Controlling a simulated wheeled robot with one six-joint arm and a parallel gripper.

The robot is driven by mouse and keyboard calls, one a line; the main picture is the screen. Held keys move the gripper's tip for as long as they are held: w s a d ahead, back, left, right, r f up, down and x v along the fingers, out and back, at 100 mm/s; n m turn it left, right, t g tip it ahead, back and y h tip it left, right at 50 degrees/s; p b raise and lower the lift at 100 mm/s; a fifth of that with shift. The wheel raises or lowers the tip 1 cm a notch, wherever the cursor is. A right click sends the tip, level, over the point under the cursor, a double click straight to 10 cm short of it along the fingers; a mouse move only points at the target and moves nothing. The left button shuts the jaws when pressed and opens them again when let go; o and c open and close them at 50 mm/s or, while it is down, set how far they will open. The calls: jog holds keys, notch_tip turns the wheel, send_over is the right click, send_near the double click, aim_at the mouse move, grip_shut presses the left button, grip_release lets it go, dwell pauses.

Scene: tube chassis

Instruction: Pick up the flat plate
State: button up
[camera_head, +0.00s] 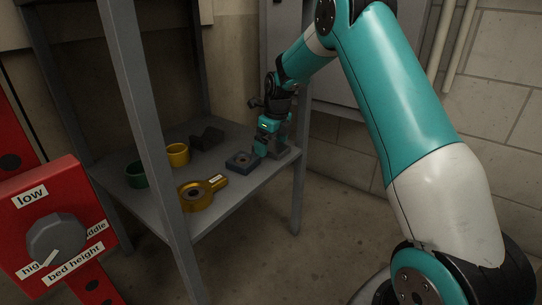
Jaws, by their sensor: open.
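A dark blue, flat square piece with a round centre (241,163) lies on the grey shelf (233,190) near its right end; it looks like the flat plate. My gripper (260,152) is open and points down just at the right edge of this piece. The fingers are small and dark here, and I cannot tell whether they touch it. The gripper hides part of the shelf behind it.
A yellow ring-shaped part with a labelled handle (199,194), a green cup (136,175), a yellow cup (177,154) and a black block (207,138) share the shelf. Grey posts (150,120) frame it. A red panel with a knob (57,240) stands at left.

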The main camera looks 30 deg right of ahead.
jog(key=shift+f, duration=0.25)
jog(key=c, duration=1.7)
jog(key=shift+w+r, duration=0.1)
